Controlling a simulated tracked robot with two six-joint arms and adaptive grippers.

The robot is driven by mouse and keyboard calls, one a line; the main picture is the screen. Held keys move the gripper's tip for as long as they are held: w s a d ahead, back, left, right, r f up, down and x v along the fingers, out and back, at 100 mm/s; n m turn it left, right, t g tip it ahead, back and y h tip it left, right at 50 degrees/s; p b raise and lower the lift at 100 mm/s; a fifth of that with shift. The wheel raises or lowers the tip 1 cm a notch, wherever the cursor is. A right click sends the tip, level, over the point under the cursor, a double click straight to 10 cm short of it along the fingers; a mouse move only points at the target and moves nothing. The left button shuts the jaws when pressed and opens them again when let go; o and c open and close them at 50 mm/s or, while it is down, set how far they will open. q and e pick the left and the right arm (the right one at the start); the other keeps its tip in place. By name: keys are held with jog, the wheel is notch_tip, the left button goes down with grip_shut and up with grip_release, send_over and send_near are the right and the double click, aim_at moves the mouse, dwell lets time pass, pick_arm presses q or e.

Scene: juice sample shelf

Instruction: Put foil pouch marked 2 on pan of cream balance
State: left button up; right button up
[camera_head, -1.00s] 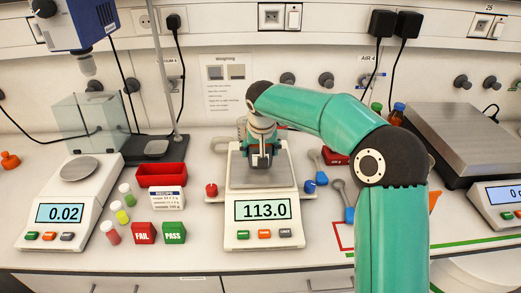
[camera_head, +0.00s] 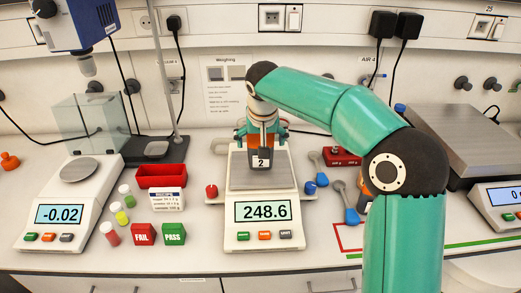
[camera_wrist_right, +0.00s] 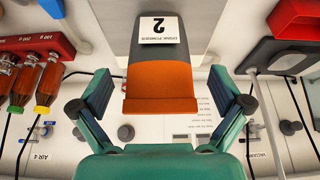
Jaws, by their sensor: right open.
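The foil pouch marked 2 (camera_head: 262,160), dark grey with a white label, stands upright on the pan (camera_head: 278,181) of the middle cream balance (camera_head: 264,236), whose display reads 248.6. In the right wrist view the pouch (camera_wrist_right: 156,80) shows an orange end towards me and lies between my fingers, with a gap on both sides. My right gripper (camera_head: 263,128) is open just above and behind the pouch; its spread fingers also show in the wrist view (camera_wrist_right: 160,85). My left gripper is not in view.
Another balance (camera_head: 70,205) reading -0.02 stands left. A red bin (camera_head: 162,176), a recipe card, small vials and FAIL and PASS blocks (camera_head: 158,234) lie between the balances. Blue and grey spoons (camera_head: 350,205) lie right. A large scale (camera_head: 455,140) stands far right.

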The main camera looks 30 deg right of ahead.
jog(key=v, duration=0.7)
jog(key=shift+f, duration=0.2)
